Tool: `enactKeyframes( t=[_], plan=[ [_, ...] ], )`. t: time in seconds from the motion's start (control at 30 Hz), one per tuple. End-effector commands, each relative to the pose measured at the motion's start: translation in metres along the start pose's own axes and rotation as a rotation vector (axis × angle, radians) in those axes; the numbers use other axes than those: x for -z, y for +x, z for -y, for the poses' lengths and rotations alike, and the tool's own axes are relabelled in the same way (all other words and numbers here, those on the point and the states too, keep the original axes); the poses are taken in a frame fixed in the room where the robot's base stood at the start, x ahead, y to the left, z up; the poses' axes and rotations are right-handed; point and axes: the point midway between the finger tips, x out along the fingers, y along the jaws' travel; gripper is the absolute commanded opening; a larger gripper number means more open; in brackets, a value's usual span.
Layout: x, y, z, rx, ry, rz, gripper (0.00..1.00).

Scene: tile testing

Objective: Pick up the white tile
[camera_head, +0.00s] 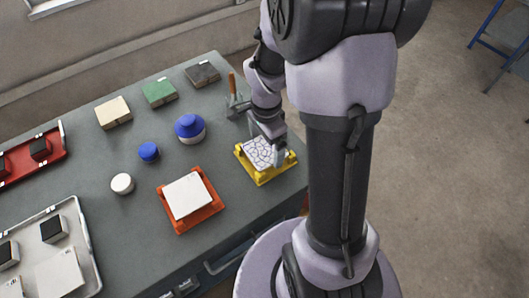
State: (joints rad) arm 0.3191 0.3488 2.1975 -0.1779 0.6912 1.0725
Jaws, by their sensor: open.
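A plain white tile (187,195) lies flat on an orange-red stand (211,212) at the table's front. A second white tile (257,154), with dark crack-like lines, lies on a yellow stand (264,179) to its right. My gripper (270,150) is open over this cracked tile, pointing down. One finger shows near the tile's right side. I cannot tell whether the fingers touch it, and the gripper and wrist hide part of its far side. Another white tile (60,276) sits in the grey tray at lower left.
The grey tray (83,232) and a red tray (63,143) with dark blocks are at left. Blue containers (190,130) (149,152) and a white round one (122,184) stand mid-table. Cream, green and dark blocks and a wooden-handled trowel (235,99) lie behind.

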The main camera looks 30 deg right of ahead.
Motion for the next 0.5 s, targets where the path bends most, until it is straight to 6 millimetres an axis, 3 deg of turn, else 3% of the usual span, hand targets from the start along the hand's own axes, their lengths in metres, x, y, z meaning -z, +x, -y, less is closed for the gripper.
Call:
enactKeyframes(
  t=[0.07,0.37,0.5],
  plan=[
    [0.0,-0.002,0.0001,0.0,0.0,0.0,1.0],
    [-0.0001,-0.0023,0.0001,0.0,-0.001,0.0,0.43],
    [-0.0001,-0.0024,0.0002,0.001,-0.001,0.0,0.41]
  ],
)
